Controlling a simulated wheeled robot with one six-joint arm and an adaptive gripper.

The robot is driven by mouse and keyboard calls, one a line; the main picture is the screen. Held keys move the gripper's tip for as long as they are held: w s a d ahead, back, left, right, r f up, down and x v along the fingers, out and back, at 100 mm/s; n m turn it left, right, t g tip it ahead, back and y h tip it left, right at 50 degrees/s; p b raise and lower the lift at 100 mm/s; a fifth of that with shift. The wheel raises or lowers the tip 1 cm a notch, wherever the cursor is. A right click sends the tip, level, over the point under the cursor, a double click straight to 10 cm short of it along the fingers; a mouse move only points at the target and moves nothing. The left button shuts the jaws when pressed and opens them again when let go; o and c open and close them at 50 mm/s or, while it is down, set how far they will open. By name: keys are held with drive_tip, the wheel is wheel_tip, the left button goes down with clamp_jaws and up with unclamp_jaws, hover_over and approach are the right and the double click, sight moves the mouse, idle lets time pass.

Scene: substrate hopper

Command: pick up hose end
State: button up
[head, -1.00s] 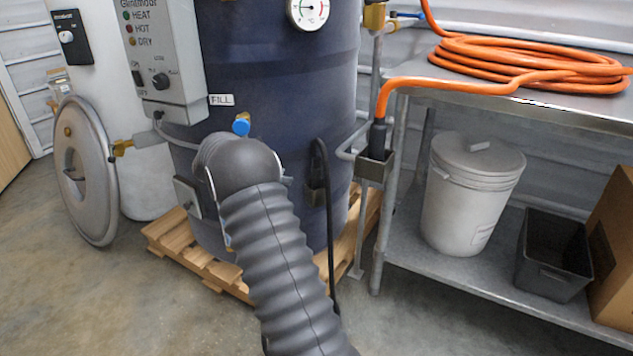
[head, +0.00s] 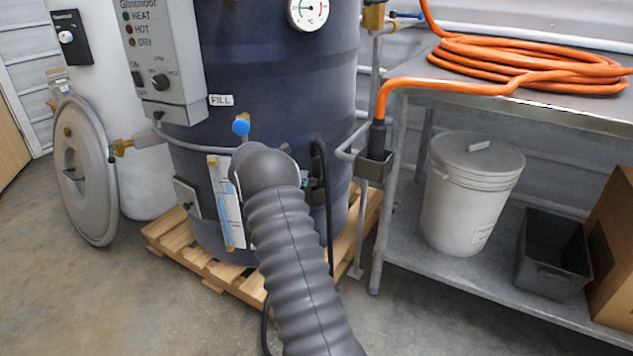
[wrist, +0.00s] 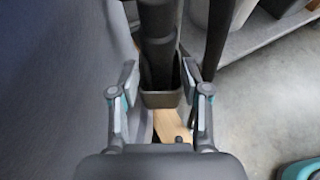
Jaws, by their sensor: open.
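A black hose (head: 320,160) loops up beside the dark blue tank (head: 275,80) and hangs down on its right side. In the wrist view a thick black hose end (wrist: 157,45) stands upright in a small dark holder (wrist: 161,99). My gripper (wrist: 158,76) is open, with one finger on each side of the hose end and holder; I cannot tell whether they touch. In the head view my arm hides most of the gripper and holder. An orange hose (head: 445,85) has a black end (head: 376,140) in another holder (head: 374,166) by the bench.
The metal bench (head: 590,118) stands at right, with a white bucket (head: 470,205), dark bin (head: 553,258) and carton (head: 612,250) on its lower shelf. The tank rests on a wooden pallet (head: 190,262). A round grey lid (head: 85,170) is at left. Floor in front is open.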

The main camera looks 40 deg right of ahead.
sight(312, 175)
drive_tip(key=x, duration=0.4)
drive_tip(key=shift+d+r, duration=0.2)
drive_tip(key=shift+d, duration=0.2)
drive_tip(key=shift+c, duration=0.3)
drive_tip(key=c, duration=0.8)
clamp_jaws()
drive_tip(key=shift+r, duration=0.1)
